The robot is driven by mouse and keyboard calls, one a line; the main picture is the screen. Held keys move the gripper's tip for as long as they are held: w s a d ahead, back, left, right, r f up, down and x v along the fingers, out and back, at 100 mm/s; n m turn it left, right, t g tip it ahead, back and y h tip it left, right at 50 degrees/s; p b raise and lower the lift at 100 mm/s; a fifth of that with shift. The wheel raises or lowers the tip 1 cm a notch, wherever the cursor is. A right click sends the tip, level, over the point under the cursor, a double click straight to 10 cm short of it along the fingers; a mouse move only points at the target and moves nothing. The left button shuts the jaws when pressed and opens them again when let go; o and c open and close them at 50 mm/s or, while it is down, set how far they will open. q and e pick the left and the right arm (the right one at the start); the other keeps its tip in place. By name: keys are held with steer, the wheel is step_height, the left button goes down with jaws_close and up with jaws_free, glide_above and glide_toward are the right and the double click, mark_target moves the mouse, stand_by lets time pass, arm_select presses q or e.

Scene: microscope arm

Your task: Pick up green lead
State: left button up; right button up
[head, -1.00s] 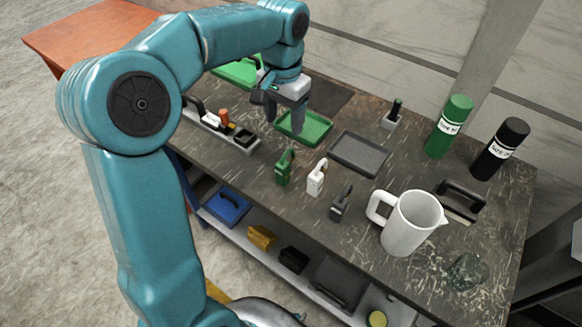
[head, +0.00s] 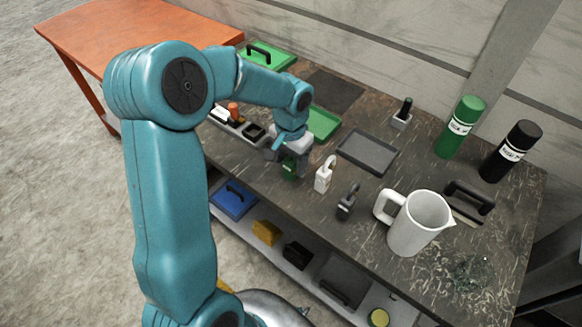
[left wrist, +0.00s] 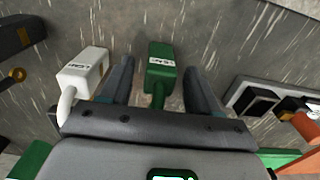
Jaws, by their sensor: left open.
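The green lead (head: 289,166) stands on the dark workbench, left of the white one, partly hidden by my left gripper in the head view. In the left wrist view the green lead (left wrist: 160,72) has a block with a small white label and lies between the two fingers. My left gripper (head: 287,170) is open around it, with a finger on each side and a gap to each. Its fingers also show in the left wrist view (left wrist: 157,88). My right gripper is not in view.
A white lead (head: 324,175) stands close on the right, and a dark grey one (head: 347,203) beyond it. A green tray (head: 323,124) and a grey tray (head: 368,153) lie behind. A white jug (head: 418,225) stands right. A holder (left wrist: 268,100) is at the other side.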

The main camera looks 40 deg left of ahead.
arm_select(q)
steer(key=shift+f, duration=0.5)
steer(key=shift+c, duration=0.3)
steer(key=c, duration=1)
jaws_close()
steer(key=shift+r, duration=0.15)
